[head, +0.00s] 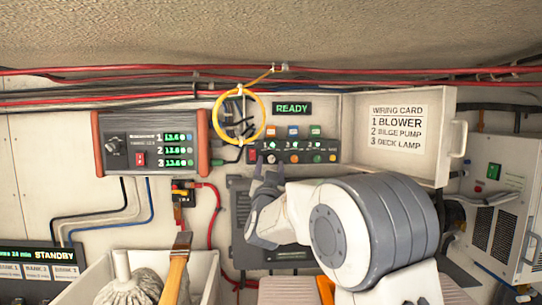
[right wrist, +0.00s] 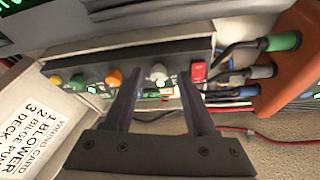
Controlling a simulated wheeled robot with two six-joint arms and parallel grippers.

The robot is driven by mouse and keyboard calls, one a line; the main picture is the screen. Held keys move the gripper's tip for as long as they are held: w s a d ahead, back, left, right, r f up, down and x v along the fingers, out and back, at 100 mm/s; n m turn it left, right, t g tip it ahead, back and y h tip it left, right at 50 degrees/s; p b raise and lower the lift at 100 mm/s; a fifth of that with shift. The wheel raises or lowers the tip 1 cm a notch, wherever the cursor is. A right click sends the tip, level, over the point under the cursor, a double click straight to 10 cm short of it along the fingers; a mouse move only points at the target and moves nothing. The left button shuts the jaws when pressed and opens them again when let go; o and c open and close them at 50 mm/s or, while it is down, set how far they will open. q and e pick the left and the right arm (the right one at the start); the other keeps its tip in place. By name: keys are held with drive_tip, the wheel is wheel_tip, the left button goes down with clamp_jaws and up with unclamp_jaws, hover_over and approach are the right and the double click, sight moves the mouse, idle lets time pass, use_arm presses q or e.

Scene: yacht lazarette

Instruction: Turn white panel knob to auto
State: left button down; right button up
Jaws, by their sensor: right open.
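The white panel is an open box (head: 350,98) on the wall, with a lit READY display (head: 292,108) and a dark control strip (head: 323,146) below it. The strip carries a row of coloured knobs and a red switch (right wrist: 198,71). A white knob (right wrist: 158,73) sits between the red switch and an orange knob (right wrist: 114,77). My right gripper (head: 268,168) is at the strip's left part. In the right wrist view its open fingers (right wrist: 159,82) lie either side of the white knob; contact is unclear. The knob's pointer and labels are too small to read. My left gripper is out of view.
A yellow cable coil (head: 262,116) hangs just left of the strip. The open door with the wiring card (head: 399,128) stands to the right. A charger unit (head: 121,157) is on the left wall. A mop (head: 130,288) and brush (head: 176,268) stand low in front.

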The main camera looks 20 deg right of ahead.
drive_tip(key=shift+w+d+r, duration=0.15)
drive_tip(key=shift+w+d, duration=0.1)
drive_tip(key=shift+w, duration=0.1)
clamp_jaws()
drive_tip(key=shift+f+n+y+b, duration=0.25)
drive_tip(key=shift+n+y+b, duration=0.15)
drive_tip(key=shift+n+b, duration=0.3)
drive_tip(key=n+y+b, duration=0.1)
drive_tip(key=n+b, duration=0.1)
drive_tip(key=n+y+b, duration=0.1)
drive_tip(key=n+b, duration=0.1)
drive_tip(key=n+t+y+b, duration=0.1)
drive_tip(key=n+b, duration=0.1)
drive_tip(key=shift+s+d, duration=0.1)
drive_tip(key=shift+d, duration=0.2)
drive_tip(key=shift+r+n+y+b, duration=0.1)
drive_tip(key=shift+n+y+b, duration=0.6)
drive_tip(key=shift+n, duration=0.65)
drive_tip(key=shift+r+n+y+b, duration=0.1)
drive_tip(key=shift+n+y+b, duration=0.6)
drive_tip(key=shift+n, duration=0.65)
unclamp_jaws()
